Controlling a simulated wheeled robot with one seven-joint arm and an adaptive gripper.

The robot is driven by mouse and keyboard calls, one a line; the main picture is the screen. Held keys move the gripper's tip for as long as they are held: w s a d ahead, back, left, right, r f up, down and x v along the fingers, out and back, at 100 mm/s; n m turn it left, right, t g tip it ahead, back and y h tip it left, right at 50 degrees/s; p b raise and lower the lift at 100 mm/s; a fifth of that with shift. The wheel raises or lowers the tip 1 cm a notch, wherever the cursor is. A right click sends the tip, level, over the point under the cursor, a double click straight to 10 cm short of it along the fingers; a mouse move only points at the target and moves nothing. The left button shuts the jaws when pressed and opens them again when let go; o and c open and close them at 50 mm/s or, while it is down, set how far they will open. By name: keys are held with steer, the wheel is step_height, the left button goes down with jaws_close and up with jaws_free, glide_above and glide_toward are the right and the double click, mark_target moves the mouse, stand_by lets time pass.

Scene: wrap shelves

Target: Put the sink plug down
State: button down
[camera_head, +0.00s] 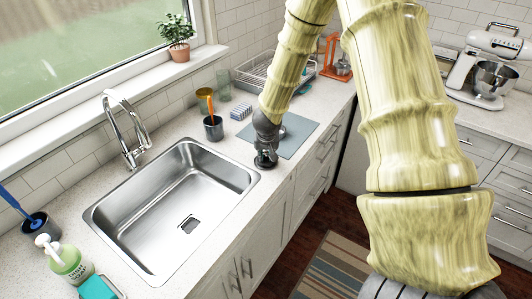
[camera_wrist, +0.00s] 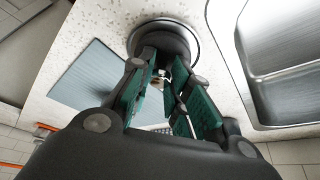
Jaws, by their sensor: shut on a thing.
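The sink plug (camera_wrist: 168,36) is a round dark piece with a pale metallic rim, seen in the wrist view beyond my fingers. My gripper (camera_wrist: 163,74) is shut on it, with green pads either side of its middle. In the head view my gripper (camera_head: 266,150) points down at the right corner of the steel sink (camera_head: 205,180), over the counter beside the rim. The plug shows there only as a small dark disc (camera_head: 265,164). I cannot tell whether it touches the counter.
A grey-blue mat (camera_head: 297,138) lies just behind my gripper. A dark cup (camera_head: 213,128), a sponge (camera_head: 241,112) and a dish rack (camera_head: 272,75) stand farther back. The faucet (camera_head: 128,135) is left of the sink. Soap bottle (camera_head: 68,262) is at front left.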

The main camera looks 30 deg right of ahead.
steer(key=c, duration=1.3)
jaws_free()
steer(key=shift+c, duration=0.2)
steer(key=v, duration=1.2)
steer(key=shift+p, duration=0.35)
